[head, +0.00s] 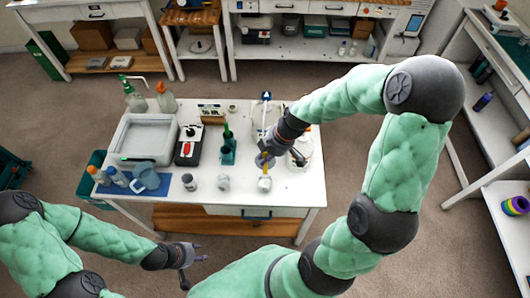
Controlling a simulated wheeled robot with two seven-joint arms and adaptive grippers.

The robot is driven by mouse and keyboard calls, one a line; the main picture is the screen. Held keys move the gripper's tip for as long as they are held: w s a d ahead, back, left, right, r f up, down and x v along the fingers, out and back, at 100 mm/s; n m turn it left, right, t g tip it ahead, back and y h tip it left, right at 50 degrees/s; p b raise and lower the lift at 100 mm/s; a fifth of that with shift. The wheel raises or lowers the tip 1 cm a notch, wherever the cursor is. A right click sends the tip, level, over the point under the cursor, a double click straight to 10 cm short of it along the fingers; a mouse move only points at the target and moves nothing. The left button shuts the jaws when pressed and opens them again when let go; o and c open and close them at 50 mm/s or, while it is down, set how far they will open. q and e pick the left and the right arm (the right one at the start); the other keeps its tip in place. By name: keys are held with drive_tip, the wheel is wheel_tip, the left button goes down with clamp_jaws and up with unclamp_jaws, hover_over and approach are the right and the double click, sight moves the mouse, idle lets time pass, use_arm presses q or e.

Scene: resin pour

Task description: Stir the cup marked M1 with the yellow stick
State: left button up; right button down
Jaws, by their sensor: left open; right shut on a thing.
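My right gripper (266,160) is shut on the yellow stick (266,170) over the front right part of the white table. The stick points down at a small pale cup (264,184). I cannot tell whether its tip is inside the cup or just above it. Two more small cups stand to the left along the front edge, a pale one (223,183) and a greyer one (190,182). The marks on the cups are too small to read, so I cannot tell which is M1. My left gripper (196,252) is open and empty, in front of the table.
A blue mat (184,189) holds a blue-grey jug (146,179) and bottles at the front left. Behind are a grey tray (120,138), a red and black device (188,146) and a green holder (228,151). Clear jars stand beside my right gripper.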

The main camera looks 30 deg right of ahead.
drive_tip(key=b, duration=0.3)
hover_over(265, 173)
drive_tip(key=shift+w+d+f, duration=0.1)
drive_tip(key=shift+w+f, duration=0.05)
drive_tip(key=shift+f, duration=1)
drive_tip(key=shift+w+d+f, duration=0.1)
drive_tip(key=shift+f, duration=1)
wheel_tip(265, 173, down, 7)
drive_tip(key=b, duration=0.7)
drive_tip(key=shift+s+a, duration=0.1)
